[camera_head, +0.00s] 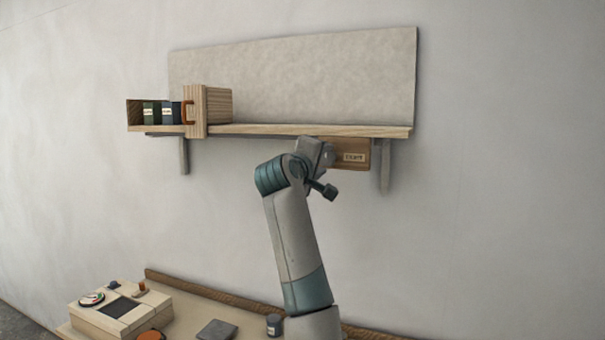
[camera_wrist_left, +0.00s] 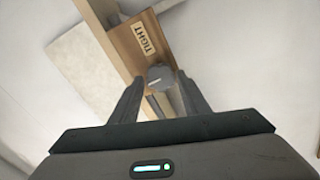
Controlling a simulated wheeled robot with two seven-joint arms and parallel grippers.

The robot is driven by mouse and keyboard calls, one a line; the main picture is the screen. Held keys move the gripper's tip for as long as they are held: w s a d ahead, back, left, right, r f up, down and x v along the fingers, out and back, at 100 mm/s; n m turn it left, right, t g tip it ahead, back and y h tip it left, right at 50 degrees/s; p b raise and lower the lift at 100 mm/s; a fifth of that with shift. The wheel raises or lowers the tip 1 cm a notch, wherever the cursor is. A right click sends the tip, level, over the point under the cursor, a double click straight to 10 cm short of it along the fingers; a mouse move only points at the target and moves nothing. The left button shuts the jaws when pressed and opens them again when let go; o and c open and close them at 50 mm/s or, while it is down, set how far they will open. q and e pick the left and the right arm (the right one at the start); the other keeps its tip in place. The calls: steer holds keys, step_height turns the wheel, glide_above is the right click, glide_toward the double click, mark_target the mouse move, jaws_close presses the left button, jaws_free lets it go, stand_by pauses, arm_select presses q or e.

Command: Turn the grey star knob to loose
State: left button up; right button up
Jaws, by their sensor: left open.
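The grey star knob (camera_wrist_left: 159,75) shows in the left wrist view, in front of a brown wooden block (camera_wrist_left: 132,45) with a label reading TIGHT (camera_wrist_left: 149,42). My left gripper (camera_wrist_left: 161,82) is open, with one finger on each side of the knob. I cannot tell whether the fingers touch it. In the head view my left gripper (camera_head: 322,153) is up under the shelf, at the left end of the labelled block (camera_head: 351,154), and it hides the knob there. My right gripper is not in view.
The wall shelf (camera_head: 300,130) is just above my left gripper. It carries dark containers (camera_head: 160,112) and a wooden box (camera_head: 219,104) at its left. A bracket (camera_head: 384,165) hangs to the right of the block. Below is a bench (camera_head: 195,308) with a pale panel box (camera_head: 118,312).

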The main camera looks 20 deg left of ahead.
arm_select(q)
steer(key=s+b, duration=0.7)
steer(key=s, duration=0.8)
steer(key=shift+s+a, duration=0.15)
steer(key=shift+a, duration=0.05)
steer(key=shift+f, duration=0.1)
